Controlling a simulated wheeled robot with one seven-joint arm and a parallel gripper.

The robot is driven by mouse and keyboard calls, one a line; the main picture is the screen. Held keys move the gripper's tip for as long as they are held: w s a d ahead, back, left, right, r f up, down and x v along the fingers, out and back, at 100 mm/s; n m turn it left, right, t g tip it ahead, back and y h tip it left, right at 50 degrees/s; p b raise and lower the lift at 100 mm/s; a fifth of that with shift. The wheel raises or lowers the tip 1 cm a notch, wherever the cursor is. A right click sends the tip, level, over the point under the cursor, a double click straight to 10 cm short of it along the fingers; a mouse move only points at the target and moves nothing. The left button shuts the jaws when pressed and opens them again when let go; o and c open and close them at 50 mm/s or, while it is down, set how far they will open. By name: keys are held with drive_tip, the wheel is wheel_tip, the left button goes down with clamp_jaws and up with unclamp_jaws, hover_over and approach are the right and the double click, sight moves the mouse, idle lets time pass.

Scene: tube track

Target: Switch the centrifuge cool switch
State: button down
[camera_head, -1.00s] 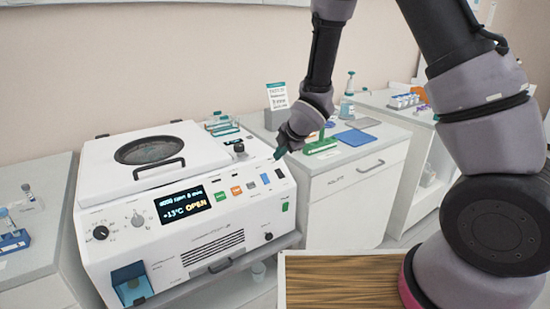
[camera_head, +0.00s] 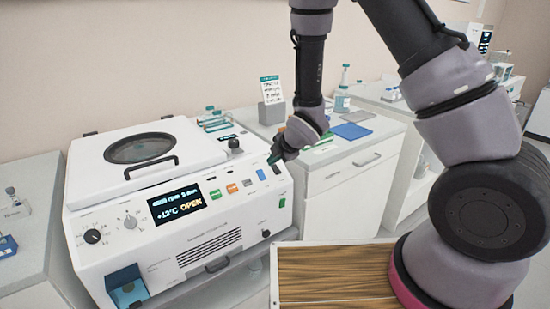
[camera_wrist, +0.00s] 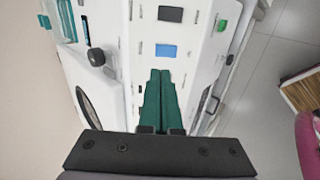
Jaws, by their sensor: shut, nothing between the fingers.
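The white centrifuge (camera_head: 205,236) stands on the left counter, its display (camera_head: 175,204) reading +13°C and OPEN. Along its sloped panel are small coloured switches: green, orange, pale, a blue one (camera_head: 261,174) and a dark one at the right end. The labels are too small to tell which is the cool switch. My gripper (camera_head: 271,160) is shut and empty, its green fingertips just above the panel's right end. In the wrist view the shut green fingers (camera_wrist: 160,73) point at the blue switch (camera_wrist: 166,51), with the dark switch (camera_wrist: 171,14) beyond. Contact cannot be told.
A black knob (camera_head: 234,144) stands on the centrifuge top near the lid (camera_head: 140,150). A green rocker (camera_head: 282,202) sits on the front, lower right. A white cabinet (camera_head: 345,185) stands to the right, and a wood-topped surface (camera_head: 330,272) is in the foreground.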

sight(260, 172)
drive_tip(key=x, duration=0.9)
drive_tip(key=shift+w+a+f, duration=0.15)
drive_tip(key=shift+w, duration=0.05)
drive_tip(key=shift+s, duration=0.1)
drive_tip(key=shift+s+d+f, duration=0.45)
drive_tip(key=shift+s, duration=0.1)
drive_tip(key=shift+r, duration=0.15)
